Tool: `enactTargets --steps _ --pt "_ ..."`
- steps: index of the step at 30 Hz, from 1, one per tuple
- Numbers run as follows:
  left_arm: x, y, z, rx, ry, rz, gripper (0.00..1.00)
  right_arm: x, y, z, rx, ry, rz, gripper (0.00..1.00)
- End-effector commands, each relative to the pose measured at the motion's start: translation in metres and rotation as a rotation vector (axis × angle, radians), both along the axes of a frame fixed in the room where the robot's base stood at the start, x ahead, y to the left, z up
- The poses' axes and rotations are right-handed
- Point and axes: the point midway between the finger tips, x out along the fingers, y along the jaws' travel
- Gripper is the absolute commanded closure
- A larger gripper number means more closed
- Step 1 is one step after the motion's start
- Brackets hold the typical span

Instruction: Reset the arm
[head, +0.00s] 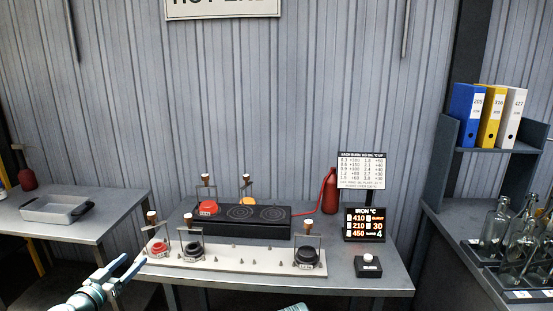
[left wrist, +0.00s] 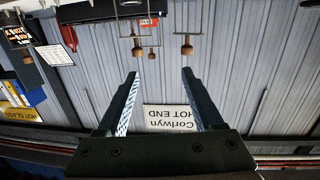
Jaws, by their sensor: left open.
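My left gripper (head: 128,268) is at the lower left in the head view, in front of the table's left front corner. Its two jaws are spread with nothing between them. In the left wrist view the open jaws (left wrist: 161,75) stand apart before the ribbed wall, with the upside-down sign (left wrist: 172,118) beyond them. A red one (head: 208,208) and an orange one (head: 247,202) are at the black hot plate (head: 235,228).
A metal tray (head: 55,209) sits on the left table. Glass bottles (head: 520,235) stand on the right. Binders (head: 490,115) fill a shelf.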

Motion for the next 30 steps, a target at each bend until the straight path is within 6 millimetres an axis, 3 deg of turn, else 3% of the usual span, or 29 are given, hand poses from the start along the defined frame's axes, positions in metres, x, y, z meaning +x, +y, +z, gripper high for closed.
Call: enactTargets --steps 8,14,18,21,25,30 --pt "0.01 -0.075 -0.02 -0.02 0.141 -0.161 0.32 0.0 0.0 0.009 0.0 0.0 0.0 1.0" --pt "0.003 -0.163 -0.049 -0.026 0.355 -0.333 0.32 0.0 0.0 0.019 0.0 0.0 0.0 1.0" --pt "-0.026 -0.247 -0.083 0.004 0.629 -0.468 0.32 0.0 0.0 0.031 0.0 0.0 0.0 1.0" --pt "-0.057 -0.292 -0.106 0.055 0.843 -0.51 0.32 0.0 0.0 0.038 0.0 0.0 0.0 1.0" --pt "-0.101 -0.329 -0.129 0.159 1.104 -0.482 0.32 0.0 0.0 0.048 0.0 0.0 0.0 1.0" --pt "-0.15 -0.347 -0.14 0.323 1.348 -0.331 0.32 0.0 0.0 0.059 0.0 0.0 0.0 1.0"
